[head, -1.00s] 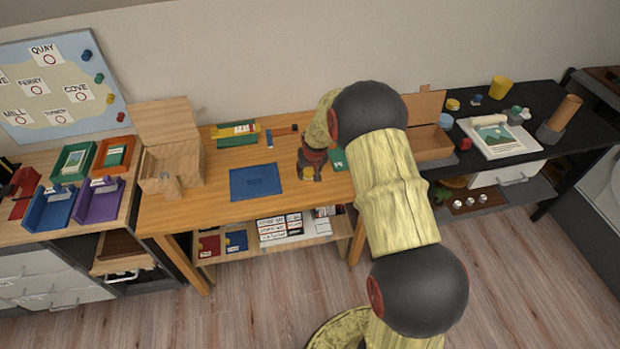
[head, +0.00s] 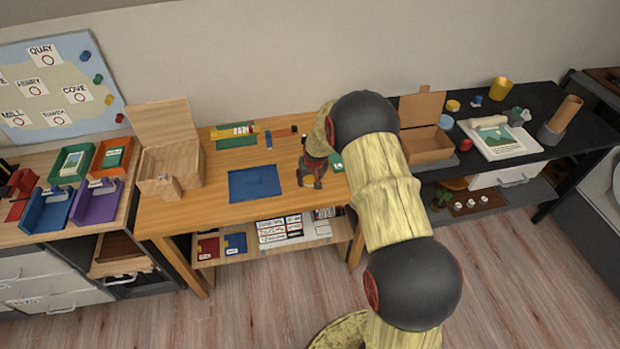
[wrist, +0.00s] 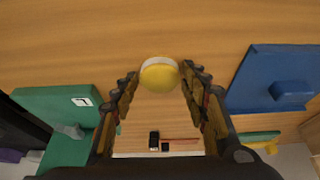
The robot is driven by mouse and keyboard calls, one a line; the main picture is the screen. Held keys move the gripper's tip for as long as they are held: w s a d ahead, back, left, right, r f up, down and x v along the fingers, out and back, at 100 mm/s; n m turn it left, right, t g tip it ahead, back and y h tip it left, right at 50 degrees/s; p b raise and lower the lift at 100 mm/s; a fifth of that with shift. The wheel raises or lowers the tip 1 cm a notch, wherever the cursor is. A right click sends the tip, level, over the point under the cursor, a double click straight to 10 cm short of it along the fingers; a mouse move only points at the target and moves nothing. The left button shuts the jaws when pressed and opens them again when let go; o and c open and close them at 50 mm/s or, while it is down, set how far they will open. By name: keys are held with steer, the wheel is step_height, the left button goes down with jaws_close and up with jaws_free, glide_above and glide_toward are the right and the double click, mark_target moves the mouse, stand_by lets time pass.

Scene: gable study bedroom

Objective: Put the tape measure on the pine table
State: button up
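A small rounded yellow thing with a pale top edge, which I take to be the tape measure (wrist: 160,75), shows in the wrist view between and just beyond my fingertips. The pine table (head: 200,208) is the orange-brown wooden one in the middle, and its top fills most of the wrist view. My gripper (head: 312,184) is low over this table, right of the blue mat. In the wrist view my gripper (wrist: 160,88) is open, with a visible gap on each side of the yellow thing. In the head view I cannot make out the yellow thing; my gripper seems to hide it.
A green piece (wrist: 62,112) lies on the other side. A wooden box (head: 183,165) stands at the table's left. A black table (head: 545,118) with several things stands to the right.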

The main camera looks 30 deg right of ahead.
steer(key=shift+o, duration=1.1)
steer(key=shift+s+r, duration=0.1)
steer(key=shift+r, duration=0.5)
steer(key=s+a+r+n+p, duration=0.1)
steer(key=s+a+r, duration=0.35)
steer(key=r, duration=0.55)
steer(key=s+a+r+p, duration=0.1)
steer(key=s+a+r, duration=0.2)
steer(key=s+r, duration=0.55)
steer(key=s+a+r+n+p, duration=0.15)
steer(key=a+r, duration=0.25)
steer(key=r, duration=0.9)
steer(key=s+a+r, duration=0.2)
steer(key=s, duration=0.5)
steer(key=s+a+r, duration=0.2)
steer(key=s+a, duration=0.1)
steer(key=s, duration=0.5)
steer(key=s+a+r+t+y, duration=0.1)
steer(key=s+a+r, duration=0.1)
steer(key=s, duration=0.6)
steer(key=shift+s+a+r+n+b, duration=0.15)
steer(key=shift+a+r+n+b, duration=0.2)
steer(key=shift+a+r, duration=0.1)
